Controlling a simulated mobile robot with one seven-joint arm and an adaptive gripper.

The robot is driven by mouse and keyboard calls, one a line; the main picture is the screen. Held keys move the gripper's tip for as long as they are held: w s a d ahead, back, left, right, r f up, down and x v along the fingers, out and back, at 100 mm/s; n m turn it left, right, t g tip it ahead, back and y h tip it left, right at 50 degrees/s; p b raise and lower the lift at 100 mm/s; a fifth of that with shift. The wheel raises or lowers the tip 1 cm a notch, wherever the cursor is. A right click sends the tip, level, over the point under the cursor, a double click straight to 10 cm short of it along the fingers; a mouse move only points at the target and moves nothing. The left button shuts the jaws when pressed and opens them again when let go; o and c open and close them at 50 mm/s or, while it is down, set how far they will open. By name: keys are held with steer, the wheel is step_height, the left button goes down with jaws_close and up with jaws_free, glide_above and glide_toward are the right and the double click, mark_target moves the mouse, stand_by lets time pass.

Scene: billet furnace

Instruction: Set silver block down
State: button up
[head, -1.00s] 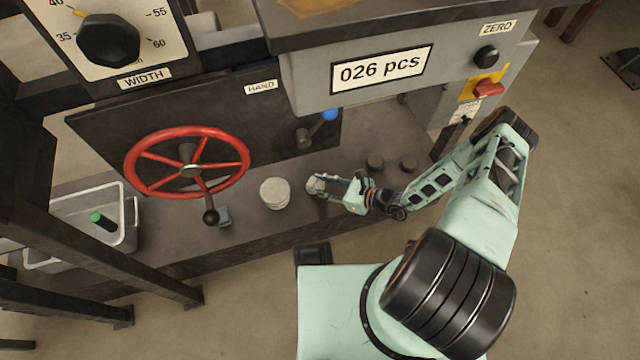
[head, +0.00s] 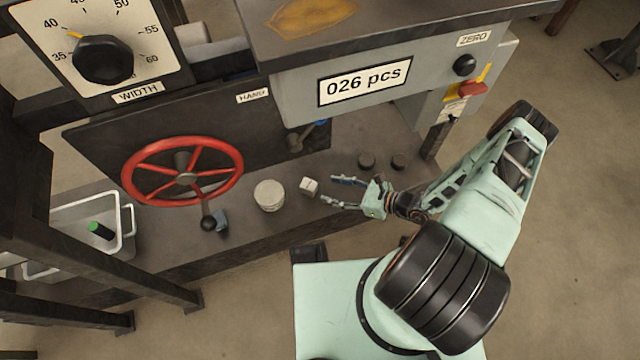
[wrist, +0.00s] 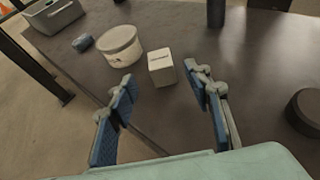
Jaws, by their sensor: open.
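The silver block (head: 309,185) is a small pale cube resting on the dark bench top, just right of a round whitish tub. In the wrist view the block (wrist: 162,69) stands upright, ahead of and apart from the fingertips. My gripper (head: 340,191) is open and empty to the right of the block. Its two blue-padded fingers show spread wide in the wrist view (wrist: 162,84), with bare bench between them.
The round tub (head: 269,196) stands close left of the block. A blue item (head: 220,220) lies farther left, below the red handwheel (head: 183,172). A grey bin (head: 126,222) holds a green-ended cylinder. Dark round pieces (head: 367,161) stand behind my gripper. The counter box (head: 340,88) overhangs the bench.

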steer(key=v, duration=0.3)
steer(key=shift+s+d+r, duration=0.15)
steer(key=shift+s+d, duration=0.05)
steer(key=shift+d, duration=0.1)
steer(key=shift+d, duration=0.1)
stand_by(0.3)
